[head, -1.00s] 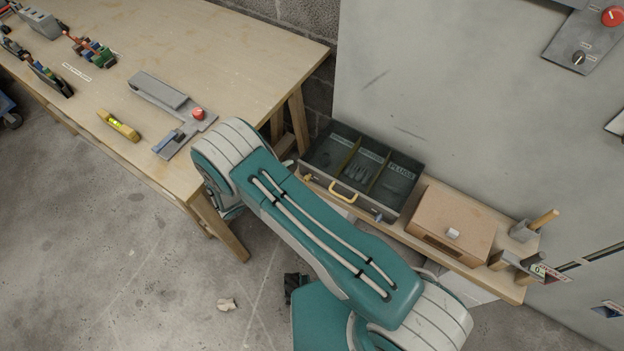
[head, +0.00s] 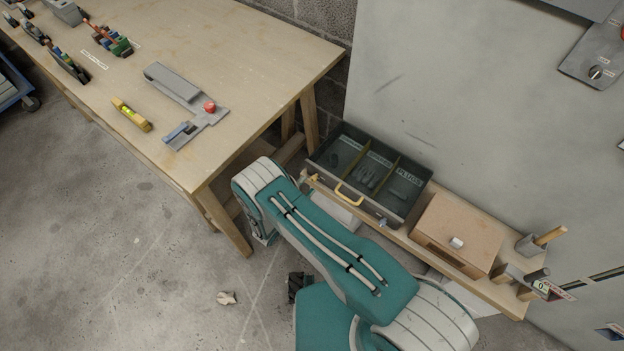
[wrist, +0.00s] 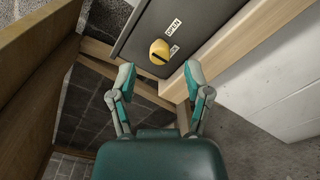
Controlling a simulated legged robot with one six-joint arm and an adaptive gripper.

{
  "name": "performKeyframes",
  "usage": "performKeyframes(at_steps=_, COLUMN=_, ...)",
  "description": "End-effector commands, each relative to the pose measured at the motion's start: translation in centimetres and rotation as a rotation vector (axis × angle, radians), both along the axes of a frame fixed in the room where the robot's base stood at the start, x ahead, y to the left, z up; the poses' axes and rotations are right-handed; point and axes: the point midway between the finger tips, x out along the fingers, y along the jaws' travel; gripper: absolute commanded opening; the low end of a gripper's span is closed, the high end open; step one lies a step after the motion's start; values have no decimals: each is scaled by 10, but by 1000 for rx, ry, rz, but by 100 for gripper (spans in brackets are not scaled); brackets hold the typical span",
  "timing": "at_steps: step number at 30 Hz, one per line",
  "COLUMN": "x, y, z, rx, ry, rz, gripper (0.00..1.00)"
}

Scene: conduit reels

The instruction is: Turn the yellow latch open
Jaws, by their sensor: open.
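The yellow latch (wrist: 159,47) is a rounded knob with a dark slot across its lower part. It sits on the dark grey end face (wrist: 150,20) of the drawer tray, beside a label reading OPEN (wrist: 174,27). A second small label near it is too small to read. My gripper (wrist: 160,75) is open and empty, its two fingertips either side of and just below the latch in the wrist view, apparently not touching it.
A workbench (head: 240,60) stands close on the left. Wooden beams (wrist: 40,75) flank the gripper in the wrist view.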

Motion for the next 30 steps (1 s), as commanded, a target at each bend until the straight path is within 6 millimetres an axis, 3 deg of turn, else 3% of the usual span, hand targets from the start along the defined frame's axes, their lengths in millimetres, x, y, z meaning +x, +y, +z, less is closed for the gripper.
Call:
performKeyframes(at_steps=6, x=21, y=-18, z=0, rx=-1, ry=0, rz=-2, gripper=63)
performKeyframes(at_steps=16, x=26, y=-19, z=0, rx=-2, ry=0, rz=0, gripper=63)
performKeyframes(at_steps=17, x=26, y=-19, z=0, rx=-2, ry=0, rz=0, gripper=59)
performKeyframes(at_steps=18, x=26, y=-19, z=0, rx=-1, ry=0, rz=-1, gripper=41)
performKeyframes(at_steps=21, x=25, y=-20, z=0, rx=-1, ry=0, rz=-1, gripper=0)
performKeyframes(at_steps=30, x=26, y=-21, z=0, rx=-4, ry=4, rz=-2, gripper=0)
